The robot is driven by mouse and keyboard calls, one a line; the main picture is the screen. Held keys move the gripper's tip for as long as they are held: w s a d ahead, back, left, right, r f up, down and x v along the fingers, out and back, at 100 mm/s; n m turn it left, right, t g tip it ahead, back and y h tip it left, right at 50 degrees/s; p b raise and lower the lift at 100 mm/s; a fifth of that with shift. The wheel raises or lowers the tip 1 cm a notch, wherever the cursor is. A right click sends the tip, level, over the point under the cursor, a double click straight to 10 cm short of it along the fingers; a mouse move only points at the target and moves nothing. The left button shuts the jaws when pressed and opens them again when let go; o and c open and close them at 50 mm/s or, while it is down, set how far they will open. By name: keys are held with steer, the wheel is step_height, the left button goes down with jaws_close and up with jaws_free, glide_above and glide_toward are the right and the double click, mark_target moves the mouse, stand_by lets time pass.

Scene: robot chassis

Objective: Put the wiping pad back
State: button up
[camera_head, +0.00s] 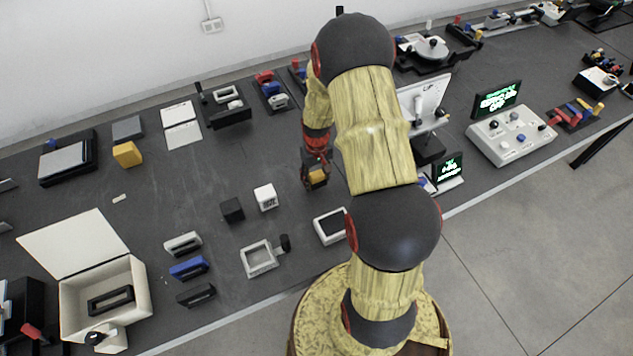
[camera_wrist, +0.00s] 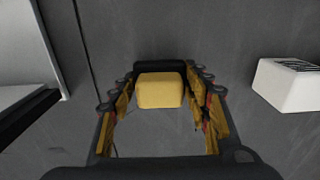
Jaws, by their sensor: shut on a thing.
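My gripper (camera_head: 316,180) is in the middle of the table, just left of my arm. In the wrist view my gripper (camera_wrist: 161,104) is shut on a yellow block with a black part behind it, which looks like the wiping pad (camera_wrist: 160,91). The yellow of this pad also shows small in the head view (camera_head: 318,176), partly hidden by the fingers. Whether it touches the table I cannot tell. Another yellow block (camera_head: 127,154) stands at the back left, beside a grey plate (camera_head: 127,128).
A white cube (camera_head: 265,197) and a black cube (camera_head: 232,210) stand left of my gripper. A white-framed tray (camera_head: 331,226) lies just in front. An open white box (camera_head: 135,274) is at the front left. A whiteboard on a stand (camera_head: 424,103) is to the right.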

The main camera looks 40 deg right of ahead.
steer(key=shift+f, duration=0.85)
steer(key=o, duration=1.1)
steer(key=shift+f, duration=0.1)
